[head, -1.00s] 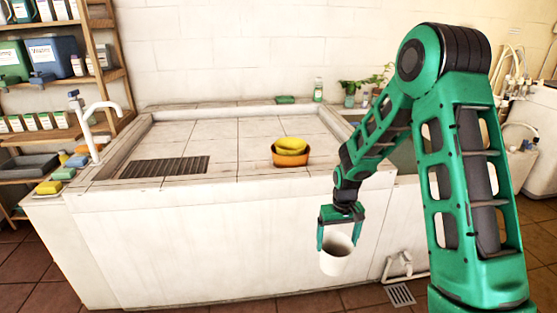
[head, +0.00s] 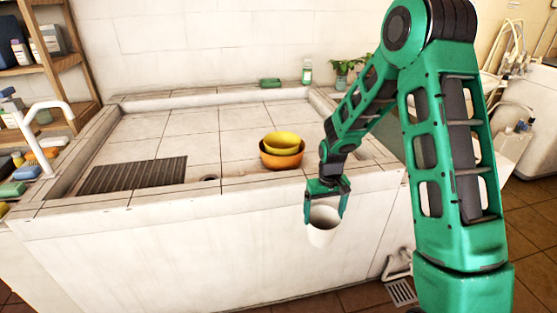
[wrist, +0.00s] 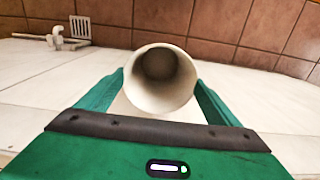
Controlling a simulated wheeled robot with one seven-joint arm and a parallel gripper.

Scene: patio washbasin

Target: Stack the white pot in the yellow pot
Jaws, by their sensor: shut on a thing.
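The white pot (head: 322,232) is held in my gripper (head: 323,210), in front of the basin's front wall and below its rim. In the wrist view the white pot (wrist: 160,82) sits between the two green fingers, its round opening facing the camera and its inside empty. The yellow pot (head: 283,141) sits inside an orange pot (head: 282,158) on the tiled basin surface, near its front edge. Both are up and to the left of my gripper and apart from it.
The tiled basin (head: 215,135) has a raised rim and a dark drain grate (head: 134,175) at left. A white faucet (head: 45,120) and shelves stand at left. A green sponge (head: 270,83), a bottle (head: 307,72) and plants line the back. Tiles around the yellow pot are clear.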

